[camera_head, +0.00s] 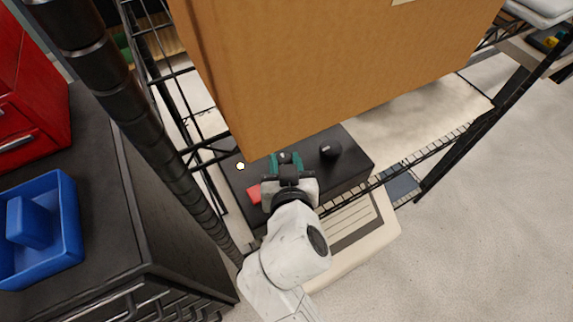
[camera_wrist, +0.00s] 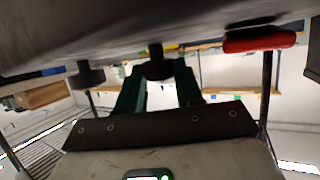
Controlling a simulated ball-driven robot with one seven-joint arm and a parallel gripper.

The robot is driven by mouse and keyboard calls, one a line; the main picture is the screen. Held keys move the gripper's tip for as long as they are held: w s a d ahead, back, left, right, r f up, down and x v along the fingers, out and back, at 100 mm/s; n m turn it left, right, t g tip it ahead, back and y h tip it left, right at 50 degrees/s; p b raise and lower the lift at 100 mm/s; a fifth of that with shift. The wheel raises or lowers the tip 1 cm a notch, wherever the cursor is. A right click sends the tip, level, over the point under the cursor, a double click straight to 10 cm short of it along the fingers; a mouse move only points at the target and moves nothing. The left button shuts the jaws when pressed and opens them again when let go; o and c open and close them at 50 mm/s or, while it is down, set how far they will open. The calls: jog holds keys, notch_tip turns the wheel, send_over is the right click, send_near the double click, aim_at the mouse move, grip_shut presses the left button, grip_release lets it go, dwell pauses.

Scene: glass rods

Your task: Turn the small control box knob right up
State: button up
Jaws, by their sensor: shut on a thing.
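The black control box (camera_head: 349,172) lies on a wire shelf in the head view; its dark face also shows along the top of the wrist view (camera_wrist: 120,48). My gripper (camera_head: 286,160), with teal fingers, is at the middle of the box. In the wrist view my gripper (camera_wrist: 158,78) is shut on a dark knob (camera_wrist: 158,66), one finger on each side. The fingers hide part of this knob, and its pointing direction cannot be read. A second dark knob (camera_head: 330,149) stands free to the right; it shows to the left in the wrist view (camera_wrist: 87,76).
A red handle (camera_head: 254,193) and a small white round light (camera_head: 240,166) are on the box left of my gripper. A large cardboard box (camera_head: 340,60) hangs close over the far side. Black rack posts stand left. The shelf's right part (camera_head: 430,120) is clear.

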jog(key=shift+a+m+h+b, duration=0.15)
jog(key=shift+m+h+b, duration=0.4)
jog(key=shift+m+h, duration=0.3)
jog(key=shift+h, duration=0.35)
jog(key=o, duration=1)
jog(key=shift+o, duration=0.2)
jog(key=shift+s, duration=0.1)
jog(key=v, duration=1)
jog(key=shift+s+p, duration=0.3)
jog(key=shift+s, duration=0.05)
jog(key=shift+r, duration=0.1)
